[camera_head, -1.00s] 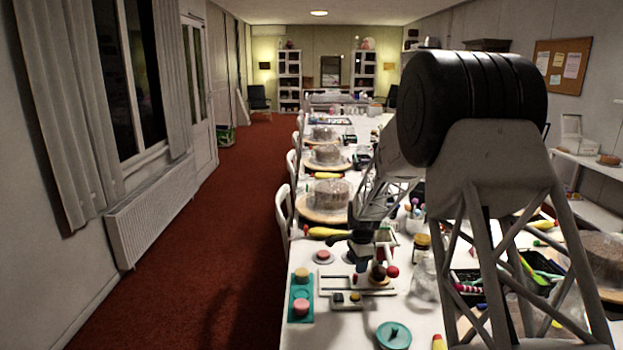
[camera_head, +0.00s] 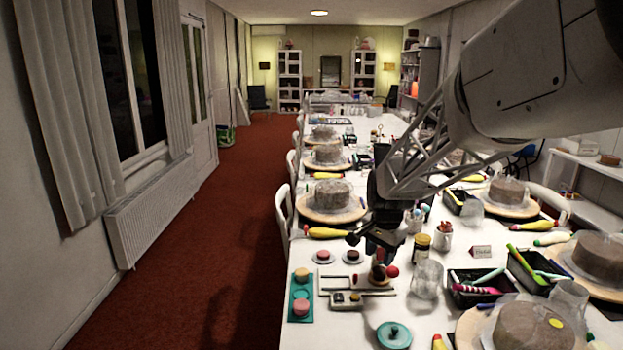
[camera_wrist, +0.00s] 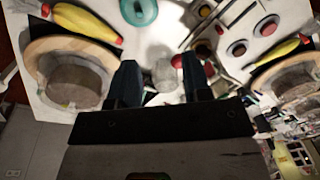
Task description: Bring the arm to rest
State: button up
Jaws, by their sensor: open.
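My gripper (camera_head: 372,246) hangs over the long white table, fingers pointing down, at the end of my lattice arm. In the wrist view its two dark fingers (camera_wrist: 161,78) stand apart with a clear gap between them. Nothing is held. A clear glass-like object (camera_wrist: 166,75) shows beyond the gap, apart from the fingers as far as I can tell. In the head view a cake on a round wooden turntable (camera_head: 306,213) stands just left of and behind my gripper.
Below my gripper lie a tool with a red knob (camera_head: 391,271) and a teal tray (camera_head: 301,296) with small round pieces. A brown jar (camera_head: 421,247), a glass (camera_head: 427,279) and black trays (camera_head: 471,290) stand to the right. Red carpet (camera_head: 205,290) at left is clear.

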jog(key=s+r+n, duration=0.1)
jog(key=s+n, duration=0.2)
jog(key=s, duration=0.9)
jog(key=s+d+r+n, duration=0.1)
jog(key=s+r+n, duration=0.1)
jog(key=s, duration=0.9)
jog(key=s+r+n+t, duration=0.1)
jog(key=s+n, duration=0.3)
jog(key=s, duration=0.8)
jog(key=shift+s+d+r, duration=0.25)
jog(key=shift+s, duration=0.05)
